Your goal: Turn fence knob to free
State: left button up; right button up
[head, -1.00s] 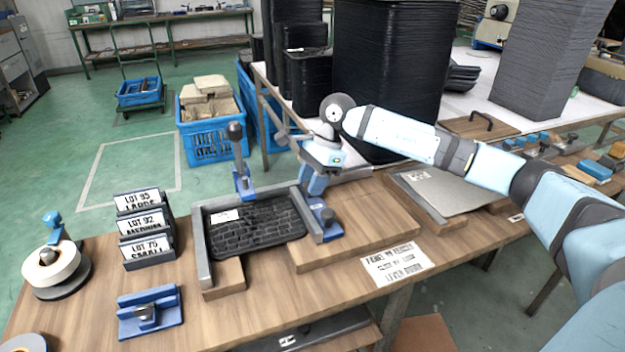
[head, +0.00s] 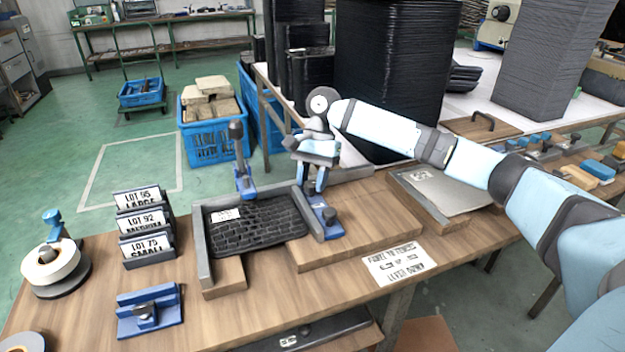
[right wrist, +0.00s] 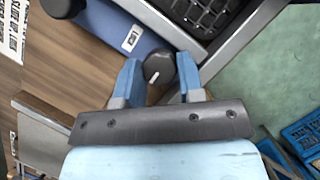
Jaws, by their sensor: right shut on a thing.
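The fence knob (right wrist: 158,68) is a round dark knob with a short white mark, seen in the right wrist view with the mark towards its lower left. My right gripper (right wrist: 159,84) is shut on it, one blue finger on each side. In the head view my right gripper (head: 317,186) points down at the back of the blue fence block (head: 318,207) and hides this knob. A second dark knob (head: 330,216) stands at the block's front end. The fence lies along the right side of the black tray panel (head: 258,222). My left gripper is not in view.
A blue upright clamp with a dark handle (head: 236,130) stands behind the tray. Lot cards (head: 147,245) and a tape roll (head: 50,265) are at left. A metal plate (head: 445,190) lies at right. A printed sign (head: 399,264) is at the front.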

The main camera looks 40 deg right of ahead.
aim_at(311, 182)
dwell(0.4)
jog(key=o, duration=0.6)
jog(key=shift+o, duration=0.2)
jog(key=p+v, duration=0.1)
jog(key=v, duration=0.3)
jog(key=shift+r, duration=0.25)
pick_arm(q)
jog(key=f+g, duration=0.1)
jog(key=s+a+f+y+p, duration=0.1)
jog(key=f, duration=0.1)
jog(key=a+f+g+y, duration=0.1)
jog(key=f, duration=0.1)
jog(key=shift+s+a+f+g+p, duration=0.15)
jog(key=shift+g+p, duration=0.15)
jog(key=shift+p, duration=0.05)
pick_arm(e)
jog(key=v, duration=0.9)
jog(key=shift+r, duration=0.2)
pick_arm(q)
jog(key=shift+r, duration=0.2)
pick_arm(e)
jog(key=shift+w, duration=0.1)
